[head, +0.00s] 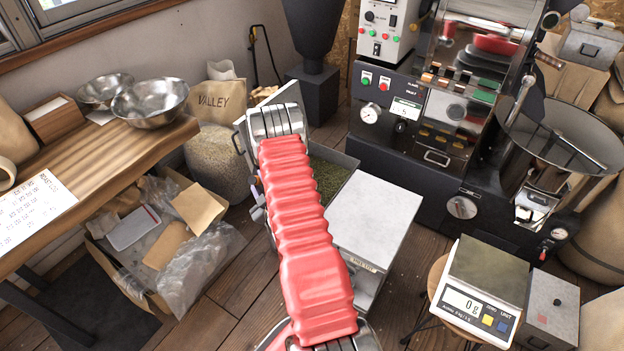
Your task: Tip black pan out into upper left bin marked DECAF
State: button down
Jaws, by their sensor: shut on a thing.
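My red ribbed arm runs up the middle of the head view and covers what lies behind it. My gripper cannot be made out; neither can the black pan. A dark open bin (343,163) with greenish beans (328,181) shows partly behind the arm, on its right side. A box with a pale flat top (376,217) stands in front of that bin, with a small label (364,262) too small to read. No DECAF marking is legible.
A roasting machine (430,130) stands at the back right. A scale (484,283) sits on a stool at the lower right. A wooden bench (95,165) with metal bowls (150,102) is on the left, above a carton (165,245) of wrapping. A VALLEY sack (214,98) stands by the wall.

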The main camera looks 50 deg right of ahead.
jog(key=w+a+f+n+b, duration=0.1)
jog(key=w+a+f+n, duration=0.1)
jog(key=a+f, duration=0.3)
jog(key=w+a+f+n+b, duration=0.2)
jog(key=a+f+n, duration=0.3)
jog(key=shift+w+f, duration=0.25)
jog(key=shift+w, duration=0.1)
dwell(0.5)
